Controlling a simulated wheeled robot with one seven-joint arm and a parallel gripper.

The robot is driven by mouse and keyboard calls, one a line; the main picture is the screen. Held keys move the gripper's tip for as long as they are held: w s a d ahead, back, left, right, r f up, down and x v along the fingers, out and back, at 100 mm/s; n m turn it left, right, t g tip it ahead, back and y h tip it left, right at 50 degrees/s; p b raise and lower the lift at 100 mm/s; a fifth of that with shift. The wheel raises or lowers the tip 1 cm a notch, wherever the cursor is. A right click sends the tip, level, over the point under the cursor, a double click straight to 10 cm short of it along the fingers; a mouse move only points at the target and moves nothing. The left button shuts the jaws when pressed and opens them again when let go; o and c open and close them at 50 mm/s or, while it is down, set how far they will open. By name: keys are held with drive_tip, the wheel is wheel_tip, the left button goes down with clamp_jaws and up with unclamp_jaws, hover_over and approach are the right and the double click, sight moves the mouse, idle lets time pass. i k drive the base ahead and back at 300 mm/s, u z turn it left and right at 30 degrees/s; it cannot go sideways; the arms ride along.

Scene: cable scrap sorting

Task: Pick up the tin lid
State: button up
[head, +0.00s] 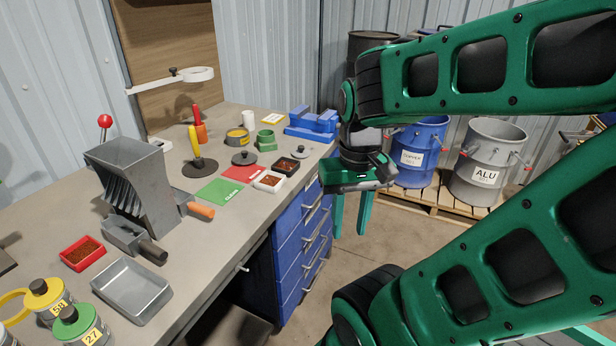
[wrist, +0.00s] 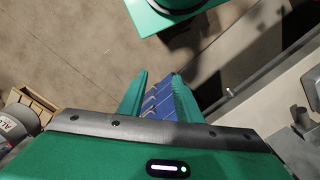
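A grey round lid with a black knob (head: 244,158) lies on the workbench near the red card, in the head view. A second, similar lid with a black knob (head: 301,152) lies farther right, near the bench's right edge. I cannot tell which one is the tin lid. A yellow-banded tin (head: 237,139) stands behind the first lid. My gripper (head: 351,214) hangs beyond the bench's right end, apart from both lids. Its two green fingers are spread and empty. In the wrist view the open fingers (wrist: 157,92) show the blue drawers between them and no lid.
The workbench (head: 196,240) holds a green card (head: 218,191), red card (head: 243,174), small trays, a green cup (head: 266,141) and a blue vise (head: 312,122). A grey hopper (head: 130,180) stands left. Blue (head: 418,150) and grey (head: 484,160) drums stand on a pallet at right.

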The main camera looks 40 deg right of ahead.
sight(244, 158)
drive_tip(key=z, duration=2.25)
drive_tip(key=i, duration=0.95)
drive_tip(key=u, duration=2.35)
